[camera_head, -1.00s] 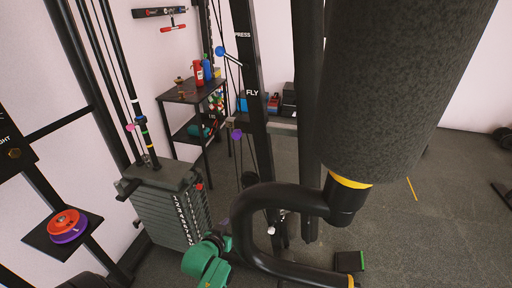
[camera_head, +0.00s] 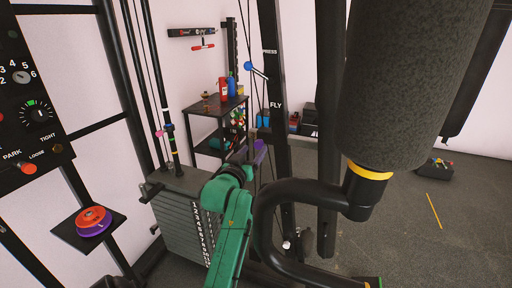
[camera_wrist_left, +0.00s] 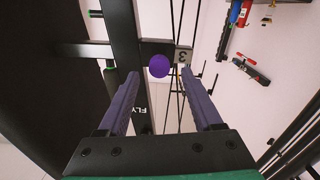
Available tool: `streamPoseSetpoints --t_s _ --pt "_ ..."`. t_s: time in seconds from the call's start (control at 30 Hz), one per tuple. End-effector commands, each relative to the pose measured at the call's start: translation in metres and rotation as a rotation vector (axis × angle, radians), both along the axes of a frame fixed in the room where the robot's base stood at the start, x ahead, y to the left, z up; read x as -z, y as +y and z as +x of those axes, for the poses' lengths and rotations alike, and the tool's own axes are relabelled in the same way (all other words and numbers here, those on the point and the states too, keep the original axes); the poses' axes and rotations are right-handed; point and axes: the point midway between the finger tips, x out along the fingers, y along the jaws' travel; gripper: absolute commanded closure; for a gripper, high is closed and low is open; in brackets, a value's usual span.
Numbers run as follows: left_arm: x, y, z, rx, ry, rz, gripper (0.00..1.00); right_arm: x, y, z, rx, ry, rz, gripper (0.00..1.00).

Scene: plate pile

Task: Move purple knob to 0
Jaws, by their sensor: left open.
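The purple knob (camera_wrist_left: 159,66) shows in the left wrist view as a small ball on a dark bar of the gym machine. A tag with the figure 3 (camera_wrist_left: 183,57) is just right of it. My left gripper (camera_wrist_left: 160,73) is open, and the knob appears between its two fingertips, seemingly beyond them; I cannot tell the exact distance. In the head view my green left arm reaches up to the upright marked FLY, with the left gripper (camera_head: 255,151) just left of that upright. There the knob cannot be told apart from the purple fingers.
A weight stack (camera_head: 181,232) stands left of my arm. A curved black bar with a thick roller pad (camera_head: 408,80) fills the right foreground. A panel with dials (camera_head: 30,95) and a small tray with red and purple discs (camera_head: 62,232) are at left.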

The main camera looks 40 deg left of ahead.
Motion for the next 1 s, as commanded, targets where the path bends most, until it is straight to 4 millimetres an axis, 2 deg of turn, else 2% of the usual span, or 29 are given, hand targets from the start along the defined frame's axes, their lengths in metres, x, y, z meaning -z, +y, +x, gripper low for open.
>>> streamPoseSetpoints --t_s 0.03,0.13,0.4,0.43,0.6,1.0 --pt "-0.003 0.003 0.009 0.0 -0.002 0.001 0.33 -0.003 -0.001 -0.001 0.0 0.002 -0.001 0.68" --pt "-0.001 0.007 0.021 0.0 -0.001 0.0 0.33 -0.004 -0.002 -0.001 -0.001 0.002 -0.003 0.68" --pt "0.0 0.009 0.025 0.0 -0.001 0.0 0.33 -0.004 -0.006 -0.001 -0.002 0.002 -0.008 0.68" --pt "0.0 0.009 0.025 0.0 -0.001 0.0 0.37 -0.004 -0.006 -0.001 -0.002 0.002 -0.008 0.68" --pt "0.001 0.009 0.025 0.0 -0.001 0.0 1.0 -0.004 -0.006 -0.001 -0.002 0.002 -0.009 0.68" --pt "0.001 0.009 0.025 0.0 0.0 0.0 1.0 -0.004 -0.006 0.0 -0.001 0.001 -0.009 0.68"
